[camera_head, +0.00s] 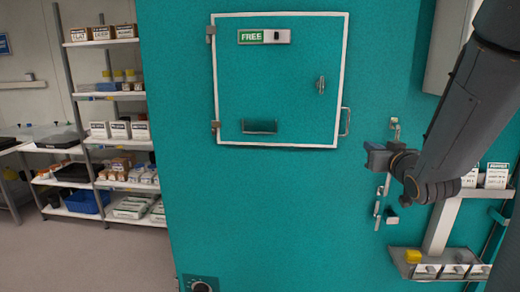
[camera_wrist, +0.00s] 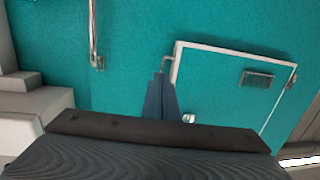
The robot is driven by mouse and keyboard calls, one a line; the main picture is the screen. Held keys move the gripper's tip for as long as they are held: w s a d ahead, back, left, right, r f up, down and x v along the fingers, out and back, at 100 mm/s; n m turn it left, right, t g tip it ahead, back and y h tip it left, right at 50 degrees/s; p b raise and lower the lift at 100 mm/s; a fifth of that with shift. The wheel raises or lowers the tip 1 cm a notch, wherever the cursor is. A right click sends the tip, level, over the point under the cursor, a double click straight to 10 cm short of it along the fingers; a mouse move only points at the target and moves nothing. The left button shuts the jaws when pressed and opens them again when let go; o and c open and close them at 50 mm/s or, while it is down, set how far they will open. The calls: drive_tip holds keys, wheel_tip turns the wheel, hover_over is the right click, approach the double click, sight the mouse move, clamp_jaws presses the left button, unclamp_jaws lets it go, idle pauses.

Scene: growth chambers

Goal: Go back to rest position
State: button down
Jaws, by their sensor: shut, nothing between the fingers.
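My gripper (camera_head: 376,156) is at the right of the head view, in front of the teal chamber wall (camera_head: 270,220). It is to the right of and below the white-framed hatch door (camera_head: 280,18), apart from it in the picture. In the wrist view my gripper (camera_wrist: 160,82) shows two blue fingers pressed together with nothing between them. The hatch door shows there too, tilted, with its handle (camera_wrist: 168,62) just beyond the fingertips in the picture. I cannot tell how far the fingertips are from the wall. The hatch door looks closed and carries a green FREE sign (camera_head: 251,37).
A shelf rack (camera_head: 107,96) with boxes and trays stands at the left. At the right, a metal shelf (camera_head: 470,192) and a lower tray (camera_head: 400,264) with a yellow item sit close below my arm. A door handle (camera_head: 379,207) is beneath my gripper. Floor (camera_head: 80,250) is free at the left.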

drive_tip(key=s+a+f+g, duration=0.3)
drive_tip(key=a+f+g, duration=0.25)
drive_tip(key=f, duration=0.45)
drive_tip(key=s+a+f+g, duration=0.5)
drive_tip(key=s+a+f, duration=0.1)
drive_tip(key=s, duration=0.4)
drive_tip(key=s+a+f+n+g+y, duration=0.1)
drive_tip(key=s+a+f+g, duration=0.4)
drive_tip(key=s, duration=0.5)
drive_tip(key=a+f+b, duration=0.1)
drive_tip(key=a, duration=0.1)
drive_tip(key=shift+s+a, duration=0.3)
drive_tip(key=shift+a, duration=0.05)
